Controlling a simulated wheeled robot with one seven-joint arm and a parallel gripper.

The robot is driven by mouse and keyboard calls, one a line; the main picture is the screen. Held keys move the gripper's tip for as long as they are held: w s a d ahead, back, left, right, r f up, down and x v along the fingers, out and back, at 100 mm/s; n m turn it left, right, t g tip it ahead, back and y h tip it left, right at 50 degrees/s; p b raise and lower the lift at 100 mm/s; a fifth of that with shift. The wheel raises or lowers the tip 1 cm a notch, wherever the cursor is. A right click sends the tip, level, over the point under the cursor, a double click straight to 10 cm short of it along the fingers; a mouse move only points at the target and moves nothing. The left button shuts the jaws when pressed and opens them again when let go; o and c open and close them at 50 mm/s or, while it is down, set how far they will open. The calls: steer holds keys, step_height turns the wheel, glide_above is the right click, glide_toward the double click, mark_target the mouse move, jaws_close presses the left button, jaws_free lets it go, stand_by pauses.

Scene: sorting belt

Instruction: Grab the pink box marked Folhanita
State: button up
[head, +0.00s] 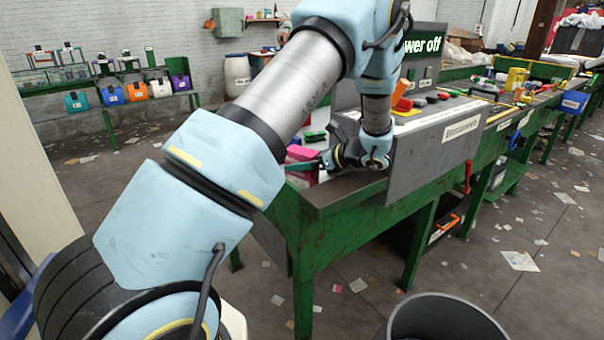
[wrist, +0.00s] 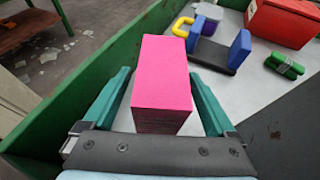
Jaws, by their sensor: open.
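A pink box (wrist: 162,75) stands on the grey belt surface (wrist: 207,73) in the wrist view, near the green side wall. No name can be read on it in either view. In the head view the pink box (head: 301,158) shows partly, behind my arm at the near end of the belt. My gripper (wrist: 164,95) is open, with one teal finger on each side of the box. In the head view my gripper (head: 308,166) is partly hidden by my arm.
A green wall (wrist: 85,85) runs along the left. A grey panel (head: 432,148) stands beside my wrist.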

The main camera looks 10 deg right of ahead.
steer(key=c, duration=1.4)
